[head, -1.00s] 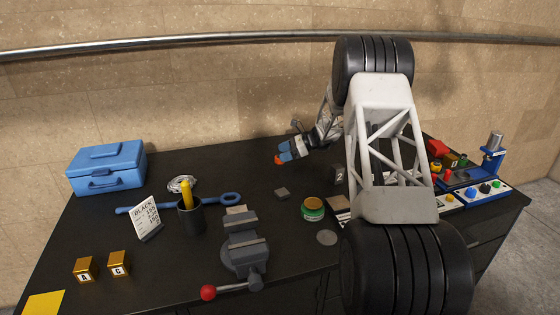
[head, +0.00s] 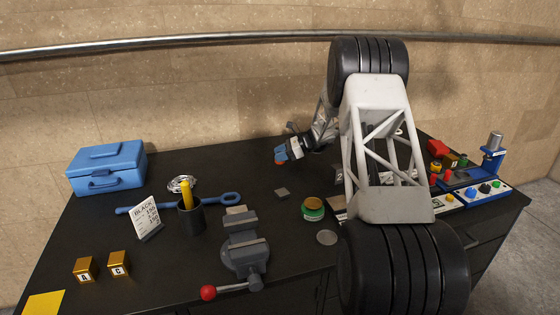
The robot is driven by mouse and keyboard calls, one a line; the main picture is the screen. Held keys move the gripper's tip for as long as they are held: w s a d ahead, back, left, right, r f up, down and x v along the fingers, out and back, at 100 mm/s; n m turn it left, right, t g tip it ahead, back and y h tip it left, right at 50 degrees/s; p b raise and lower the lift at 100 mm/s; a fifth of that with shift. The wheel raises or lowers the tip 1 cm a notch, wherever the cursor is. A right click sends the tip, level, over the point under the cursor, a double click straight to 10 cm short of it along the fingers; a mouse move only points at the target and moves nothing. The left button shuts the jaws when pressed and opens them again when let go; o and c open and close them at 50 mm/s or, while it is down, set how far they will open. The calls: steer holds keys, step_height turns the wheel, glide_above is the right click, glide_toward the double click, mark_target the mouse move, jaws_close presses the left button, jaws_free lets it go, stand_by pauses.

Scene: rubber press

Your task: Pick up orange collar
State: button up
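My gripper (head: 282,155), with blue fingers, is near the back edge of the dark table, left of my large white arm link. A small orange-red piece (head: 280,163), which looks like the orange collar, shows at the lower edge of the fingertips. The fingers hide most of it. I cannot tell whether it is between the fingers or lying on the table just beside them, and the finger gap is too small to see.
A small grey block (head: 282,193) and a green-rimmed jar (head: 313,210) stand in front of the gripper. A vise (head: 245,250), a dark cup (head: 190,216) and a blue toolbox (head: 105,167) are to the left. A blue press (head: 492,155) is at right.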

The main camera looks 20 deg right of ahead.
steer(key=c, duration=0.5)
steer(key=shift+r, duration=0.1)
steer(key=shift+r, duration=0.75)
step_height(320, 180, up, 2)
steer(key=shift+r, duration=0.1)
steer(key=s, duration=0.5)
steer(key=s+a, duration=0.1)
steer(key=s, duration=0.4)
steer(key=s+a+r, duration=0.1)
steer(key=s, duration=0.5)
steer(key=shift+a+r, duration=0.1)
steer(key=shift+w, duration=0.1)
